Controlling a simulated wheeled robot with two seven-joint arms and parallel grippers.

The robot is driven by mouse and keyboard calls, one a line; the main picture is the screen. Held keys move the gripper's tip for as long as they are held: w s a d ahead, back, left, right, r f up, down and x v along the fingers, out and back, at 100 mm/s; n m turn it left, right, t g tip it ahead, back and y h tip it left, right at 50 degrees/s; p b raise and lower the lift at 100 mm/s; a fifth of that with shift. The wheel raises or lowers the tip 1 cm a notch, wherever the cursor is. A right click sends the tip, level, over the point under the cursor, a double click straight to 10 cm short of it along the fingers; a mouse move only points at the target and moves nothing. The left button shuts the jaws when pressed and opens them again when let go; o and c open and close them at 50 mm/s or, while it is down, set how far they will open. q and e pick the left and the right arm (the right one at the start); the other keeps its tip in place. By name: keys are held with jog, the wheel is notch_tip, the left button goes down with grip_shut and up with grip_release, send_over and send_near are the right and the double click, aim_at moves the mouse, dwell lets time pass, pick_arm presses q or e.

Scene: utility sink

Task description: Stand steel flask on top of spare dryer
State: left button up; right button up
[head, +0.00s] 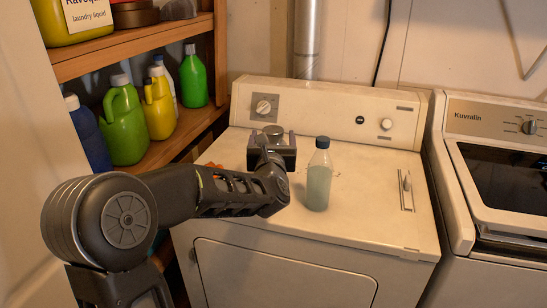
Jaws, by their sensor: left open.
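The spare dryer (370,215) is the white machine in the middle, with a flat top and a knob panel at the back. My left gripper (272,138) is over the left part of its top, fingers pointing toward the back panel, open. A round grey metallic top (273,130) shows between the fingertips; it looks like the steel flask, upright, its lower part hidden by my gripper. I cannot tell whether the fingers touch it or whether its base rests on the dryer. My right gripper is not in view.
A clear bottle with a dark cap (319,178) stands on the dryer just right of my left gripper. A wooden shelf (165,150) with several detergent bottles is at left. A second machine (500,190) stands at right. The dryer top's right side is mostly clear.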

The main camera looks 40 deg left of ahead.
aim_at(274, 128)
pick_arm(q)
jog(key=shift+w+a, duration=0.15)
jog(key=shift+w, duration=0.1)
jog(key=shift+w+a, duration=0.1)
jog(key=shift+w, duration=0.05)
jog(key=p+x, duration=0.2)
jog(key=x, duration=0.2)
jog(key=shift+w+a, duration=0.1)
jog(key=shift+w, duration=0.1)
jog(key=shift+w+a, duration=0.15)
